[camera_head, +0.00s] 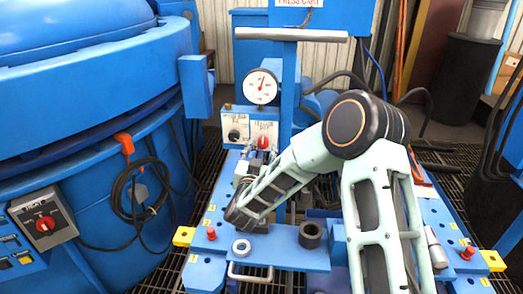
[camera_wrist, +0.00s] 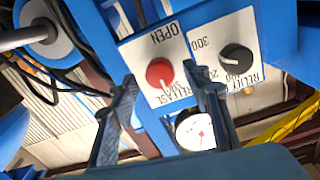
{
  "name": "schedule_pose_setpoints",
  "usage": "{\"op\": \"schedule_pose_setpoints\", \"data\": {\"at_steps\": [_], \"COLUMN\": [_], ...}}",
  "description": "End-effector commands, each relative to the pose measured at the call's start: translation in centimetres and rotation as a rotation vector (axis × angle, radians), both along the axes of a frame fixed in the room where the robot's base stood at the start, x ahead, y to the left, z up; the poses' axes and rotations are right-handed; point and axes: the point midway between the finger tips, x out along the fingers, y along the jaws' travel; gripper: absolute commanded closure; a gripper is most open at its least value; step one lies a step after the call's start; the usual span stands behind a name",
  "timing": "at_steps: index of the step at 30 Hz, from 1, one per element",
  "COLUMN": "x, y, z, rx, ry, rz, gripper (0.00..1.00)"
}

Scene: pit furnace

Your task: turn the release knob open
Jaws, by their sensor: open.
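The red release knob (camera_head: 263,142) sits on a white plate on the press cart's control box. It also shows in the wrist view (camera_wrist: 160,74), where the plate appears upside down with OPEN above the knob and RELEASE below. A pale mark on the knob points down in the wrist view, away from OPEN. My gripper (camera_wrist: 160,82) is open and empty, its two fingers apart on either side of the knob in the picture. I cannot tell the remaining distance or any contact. In the head view my gripper (camera_head: 248,168) is small and partly hidden beside the arm.
A black relief knob (camera_wrist: 236,59) sits beside the release knob on its own plate. A round gauge (camera_head: 261,86) stands above the box. A horizontal bar (camera_head: 290,34) crosses higher up. A blue furnace (camera_head: 90,90) fills the left, with a hanging black cable (camera_head: 125,195).

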Motion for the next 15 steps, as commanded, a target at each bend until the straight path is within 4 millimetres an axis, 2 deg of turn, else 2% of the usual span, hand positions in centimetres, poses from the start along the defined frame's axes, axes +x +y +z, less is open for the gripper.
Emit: {"op": "schedule_pose_setpoints", "data": {"at_steps": [10, 11, 15], "x": [0.57, 0.57, 0.55], "y": [-0.04, -0.04, -0.04], "z": [0.00, 0.00, 0.00], "rx": [0.000, 0.000, 0.000], "ry": [0.001, 0.001, 0.001], "rz": [0.001, 0.001, 0.000], "gripper": [0.56, 0.57, 0.73]}}
